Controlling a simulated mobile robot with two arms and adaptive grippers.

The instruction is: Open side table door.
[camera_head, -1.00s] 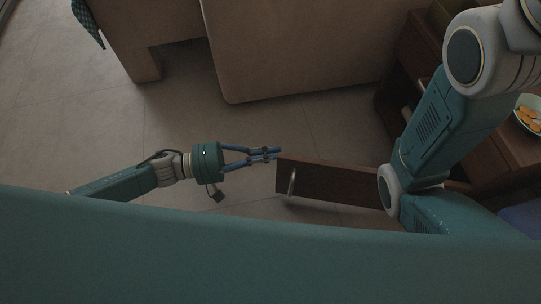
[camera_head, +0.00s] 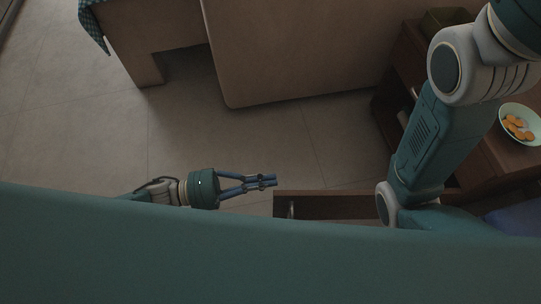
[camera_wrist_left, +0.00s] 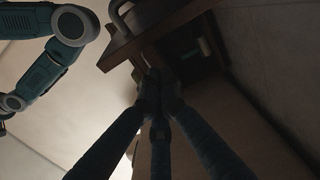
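The side table (camera_head: 490,165) is brown wood at the right, partly hidden behind my right arm. Its door (camera_head: 335,207) stands swung out to the left, with a metal handle (camera_head: 291,209) near its free end; my body hides its lower part. My left gripper (camera_head: 275,181) is just above and beside the door's free end, its fingers together with nothing seen between them. In the left wrist view the fingertips (camera_wrist_left: 158,80) are close below the dark door panel (camera_wrist_left: 160,22), whose handle (camera_wrist_left: 119,16) shows at the top; contact is unclear. My right gripper is out of view.
A bowl with orange pieces (camera_head: 518,125) stands on the side table. A large beige sofa (camera_head: 300,55) fills the top middle. The tiled floor (camera_head: 90,130) is clear at the left and between the sofa and the door.

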